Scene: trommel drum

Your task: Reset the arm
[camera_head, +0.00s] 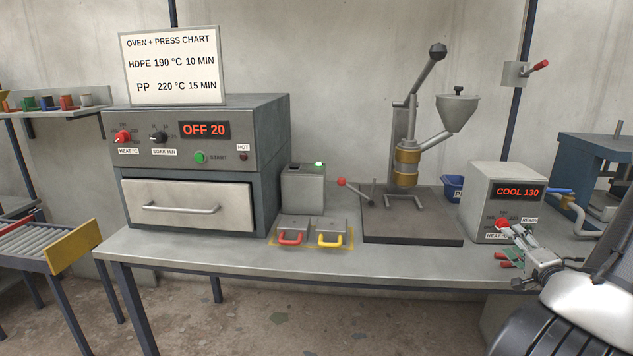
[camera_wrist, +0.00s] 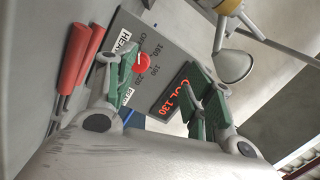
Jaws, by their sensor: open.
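My gripper (camera_head: 513,248) is at the right of the bench in the head view, at the lower front of the grey heater box (camera_head: 508,196). In the wrist view my gripper (camera_wrist: 158,92) has its green-padded fingers apart with nothing held between them. The box's red knob (camera_wrist: 141,63) shows between the fingers, close to the left one. I cannot tell whether the finger touches it. The box display (camera_head: 517,191) reads COOL 130. The arm comes in from the lower right.
Two red handles (camera_wrist: 75,65) lie left of the fingers in the wrist view. The oven (camera_head: 195,165) stands left, showing OFF 20. Two small moulds (camera_head: 315,230) and the lever press (camera_head: 408,155) stand mid-bench. A blue press (camera_head: 597,165) is at far right. The front bench strip is clear.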

